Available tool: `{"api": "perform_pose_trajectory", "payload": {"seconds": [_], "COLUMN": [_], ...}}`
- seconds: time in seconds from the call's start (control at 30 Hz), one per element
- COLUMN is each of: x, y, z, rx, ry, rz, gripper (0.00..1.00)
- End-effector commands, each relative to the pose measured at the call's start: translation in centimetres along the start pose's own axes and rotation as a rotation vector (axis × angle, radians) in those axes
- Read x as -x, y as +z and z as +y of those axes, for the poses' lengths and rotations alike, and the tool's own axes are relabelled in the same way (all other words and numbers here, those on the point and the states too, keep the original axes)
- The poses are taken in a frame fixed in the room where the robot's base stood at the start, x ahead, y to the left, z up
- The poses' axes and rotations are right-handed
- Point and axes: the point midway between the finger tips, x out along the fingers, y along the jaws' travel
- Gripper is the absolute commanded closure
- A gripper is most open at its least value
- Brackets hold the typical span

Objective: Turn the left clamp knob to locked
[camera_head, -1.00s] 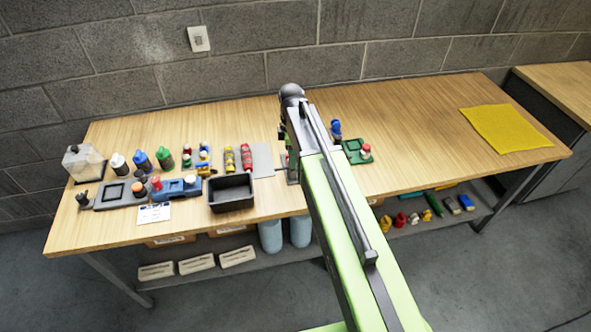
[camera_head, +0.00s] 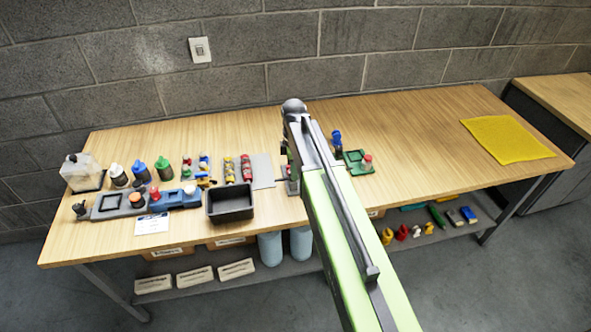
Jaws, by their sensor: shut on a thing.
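My arm reaches across the bench's middle, and my gripper (camera_head: 287,152) points down at its far end, partly hidden by my own arm. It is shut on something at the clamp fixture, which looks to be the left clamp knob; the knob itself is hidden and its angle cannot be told. A grey piece of the fixture (camera_head: 292,187) shows just below the gripper. To the right of my arm, a green fixture part (camera_head: 358,168) carries a red-topped knob (camera_head: 367,159). A blue upright piece (camera_head: 337,139) stands beside it.
Left of my arm are a black bin (camera_head: 230,215), red and yellow cylinders on a grey mat (camera_head: 262,172), several bottles, a blue-grey fixture (camera_head: 174,203) and a white card (camera_head: 152,224). A yellow cloth (camera_head: 508,138) lies far right. The bench (camera_head: 430,130) between is clear.

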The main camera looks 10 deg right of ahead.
Motion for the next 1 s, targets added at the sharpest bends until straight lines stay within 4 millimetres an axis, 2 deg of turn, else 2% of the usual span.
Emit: {"api": "perform_pose_trajectory", "payload": {"seconds": [0.37,1.0], "x": [0.01,0.02], "y": [-0.79,-0.95], "z": [-0.03,0.06], "rx": [-0.132,-0.72], "ry": [0.002,0.002], "rz": [0.004,0.011], "gripper": [1.0,1.0]}}
